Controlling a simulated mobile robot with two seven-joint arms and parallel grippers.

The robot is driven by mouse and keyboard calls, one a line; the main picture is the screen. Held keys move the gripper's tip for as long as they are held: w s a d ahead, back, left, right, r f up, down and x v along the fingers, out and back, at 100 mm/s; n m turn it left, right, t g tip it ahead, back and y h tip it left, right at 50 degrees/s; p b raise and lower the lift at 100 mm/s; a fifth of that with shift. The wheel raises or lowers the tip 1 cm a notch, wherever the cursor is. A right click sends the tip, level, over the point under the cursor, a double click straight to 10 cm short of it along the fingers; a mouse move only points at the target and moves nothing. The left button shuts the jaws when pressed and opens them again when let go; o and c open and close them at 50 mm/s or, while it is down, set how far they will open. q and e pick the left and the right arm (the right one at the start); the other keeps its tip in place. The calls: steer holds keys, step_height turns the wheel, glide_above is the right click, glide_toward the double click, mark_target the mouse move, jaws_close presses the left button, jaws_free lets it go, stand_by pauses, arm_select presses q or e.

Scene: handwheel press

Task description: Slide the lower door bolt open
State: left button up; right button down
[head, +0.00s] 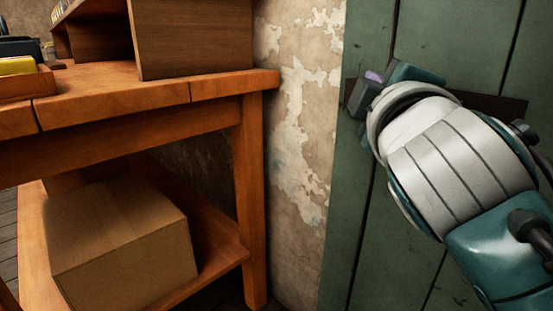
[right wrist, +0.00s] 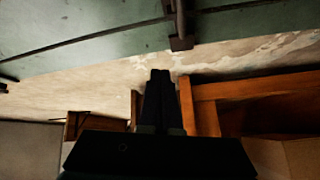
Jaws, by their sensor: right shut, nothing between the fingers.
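The green plank door (head: 385,250) fills the right of the head view. A dark brown metal strip (head: 500,106) runs across it, mostly hidden behind my right arm. In the right wrist view a dark metal piece (right wrist: 181,42) lies on the green door (right wrist: 90,45) and ends near its edge. I cannot tell for certain whether it is the lower bolt. My right gripper (head: 363,95) is at the door's left edge, in front of the strip's end. In the right wrist view its fingers (right wrist: 160,75) are together and empty. Contact with the metal is unclear. My left gripper is out of view.
A wooden workbench (head: 110,102) stands left of the door, with a cardboard box (head: 120,240) on its lower shelf. A peeling plaster wall (head: 297,150) lies between bench and door. The door's lower front is clear.

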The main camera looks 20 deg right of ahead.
arm_select(q)
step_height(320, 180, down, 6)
steer(key=b, duration=0.3)
arm_select(e)
steer(key=shift+n+t, duration=0.5)
steer(key=shift+n, duration=0.2)
steer(key=f, duration=0.2)
steer(key=w+a+f, duration=0.1)
steer(key=f, duration=0.1)
steer(key=shift+w, duration=0.1)
steer(key=b+x, duration=0.1)
steer(key=x, duration=0.8)
steer(key=shift+w+d, duration=0.25)
steer(key=shift+w, duration=0.05)
steer(key=shift+s+d+r, duration=0.1)
steer(key=shift+s+d, duration=0.05)
steer(key=shift+d, duration=0.05)
arm_select(q)
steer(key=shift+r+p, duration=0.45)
steer(key=shift+p, duration=0.25)
arm_select(e)
steer(key=shift+s+d+f, duration=0.15)
steer(key=shift+s+d, duration=0.05)
steer(key=shift+s, duration=0.3)
steer(key=shift+s+d+f, duration=0.2)
steer(key=shift+s+d, duration=0.05)
steer(key=shift+s, duration=0.25)
steer(key=shift+s+d+f, duration=0.15)
steer(key=shift+s+d, duration=0.05)
steer(key=shift+s, duration=0.35)
